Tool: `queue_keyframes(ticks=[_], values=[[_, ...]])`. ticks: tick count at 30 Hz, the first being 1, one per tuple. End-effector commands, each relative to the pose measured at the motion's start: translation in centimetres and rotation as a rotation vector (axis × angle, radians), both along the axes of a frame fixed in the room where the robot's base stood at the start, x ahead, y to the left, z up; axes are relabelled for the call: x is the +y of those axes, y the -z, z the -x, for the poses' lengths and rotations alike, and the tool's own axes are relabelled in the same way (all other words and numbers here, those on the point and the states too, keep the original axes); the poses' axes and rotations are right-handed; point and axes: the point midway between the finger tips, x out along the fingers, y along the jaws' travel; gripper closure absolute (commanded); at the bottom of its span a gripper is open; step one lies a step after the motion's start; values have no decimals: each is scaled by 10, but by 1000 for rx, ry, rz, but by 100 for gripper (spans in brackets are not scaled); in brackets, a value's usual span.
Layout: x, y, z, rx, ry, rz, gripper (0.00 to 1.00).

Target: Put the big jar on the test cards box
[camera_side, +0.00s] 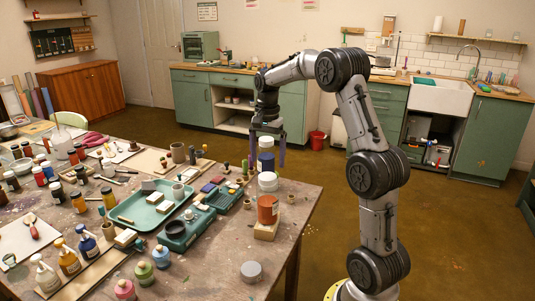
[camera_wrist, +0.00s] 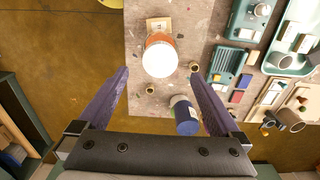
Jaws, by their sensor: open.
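The big jar (camera_side: 267,210), with orange contents and a white lid, stands upright near the table's right edge. In the wrist view its white lid (camera_wrist: 159,60) faces me. The small pale wooden test cards box (camera_side: 265,232) shows at the jar's foot, and beyond the jar in the wrist view (camera_wrist: 158,23). I cannot tell whether the jar rests on it or stands just behind it. My gripper (camera_side: 268,164) is open and empty, fingers pointing down, above the table. In the wrist view the lid lies between and beyond the fingertips (camera_wrist: 159,73).
A blue jar (camera_side: 266,161) stands behind the big jar; it also shows near my right finger (camera_wrist: 187,123). Small cups (camera_wrist: 194,67) flank the big jar. Green trays (camera_side: 158,207) and paint bottles crowd the left. The table's right front is mostly bare, with a grey-lidded pot (camera_side: 251,271).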

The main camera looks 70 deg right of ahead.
Motion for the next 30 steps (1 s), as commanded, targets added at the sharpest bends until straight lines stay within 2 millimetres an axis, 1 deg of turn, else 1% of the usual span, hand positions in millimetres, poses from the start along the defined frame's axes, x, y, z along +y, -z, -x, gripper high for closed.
queue_keyframes(ticks=[2, 4, 5, 7, 8, 11, 12, 14, 15, 17, 18, 20, 21, 24, 27, 30], values=[[0, -6, 0, -2, -1, 1, 0], [5, -12, 0, -6, -18, 5, 0], [9, -15, 0, -11, -35, 8, 0], [26, -26, 2, -28, -101, 22, 0], [37, -32, 4, -38, -142, 29, 0], [81, -53, 16, -85, -327, 68, 0], [101, -61, 23, -107, -414, 87, 0], [130, -70, 37, -138, -548, 115, 0], [148, -74, 47, -159, -635, 135, 0], [173, -78, 65, -191, -766, 165, 0], [189, -79, 77, -213, -852, 187, 0], [210, -78, 97, -245, -981, 220, 0], [222, -77, 111, -266, -1063, 241, 0], [245, -68, 141, -314, -1250, 295, 0], [259, -57, 164, -351, -1393, 339, 0], [267, -49, 178, -375, -1485, 370, 0]])
